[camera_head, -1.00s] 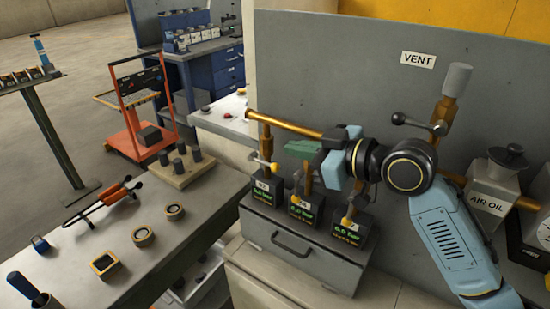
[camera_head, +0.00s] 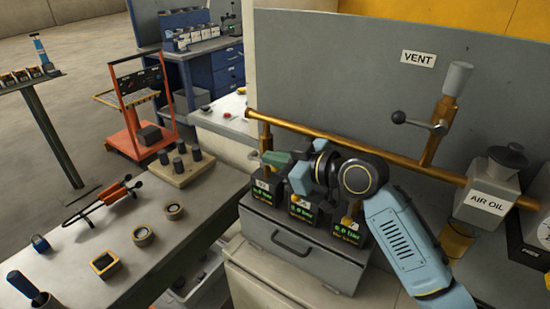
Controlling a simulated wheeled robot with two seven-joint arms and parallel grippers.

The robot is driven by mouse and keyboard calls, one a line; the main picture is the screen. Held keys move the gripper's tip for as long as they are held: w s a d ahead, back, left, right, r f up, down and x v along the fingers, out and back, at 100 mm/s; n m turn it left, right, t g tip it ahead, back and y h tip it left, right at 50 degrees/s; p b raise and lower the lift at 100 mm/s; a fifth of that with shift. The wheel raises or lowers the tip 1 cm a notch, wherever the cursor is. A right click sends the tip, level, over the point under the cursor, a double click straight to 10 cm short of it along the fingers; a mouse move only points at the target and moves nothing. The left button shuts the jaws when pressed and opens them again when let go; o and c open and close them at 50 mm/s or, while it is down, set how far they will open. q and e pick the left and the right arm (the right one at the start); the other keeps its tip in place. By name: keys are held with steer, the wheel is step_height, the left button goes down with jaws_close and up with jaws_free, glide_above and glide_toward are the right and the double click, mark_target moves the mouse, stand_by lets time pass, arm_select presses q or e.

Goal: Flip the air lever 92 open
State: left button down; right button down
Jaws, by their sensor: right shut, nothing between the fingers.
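Three small dark valve units with green displays stand in a row on a grey drawer box (camera_head: 318,262). The left unit (camera_head: 262,192) has a small tag that is too blurred to read surely as 92. Its lever is mostly hidden behind my right gripper. The middle unit (camera_head: 301,212) and the right unit (camera_head: 347,232) each show a yellow knob low at the front. My right gripper (camera_head: 272,158) is shut and empty, its green fingertips pointing left at the top of the left unit. I cannot tell whether they touch its lever. My left gripper is not in view.
A copper pipe (camera_head: 400,163) runs behind the units to an AIR OIL box (camera_head: 488,190). A black-knobbed vent lever (camera_head: 420,122) juts from a riser under the VENT sign (camera_head: 418,58). A grey panel (camera_head: 340,70) stands behind. A bench (camera_head: 150,265) with small parts is left.

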steer(key=shift+s+d+f+b, duration=0.15)
steer(key=shift+f+b, duration=0.25)
steer(key=shift+f, duration=0.6)
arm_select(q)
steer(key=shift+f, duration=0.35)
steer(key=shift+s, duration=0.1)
arm_select(e)
steer(key=shift+r, duration=0.15)
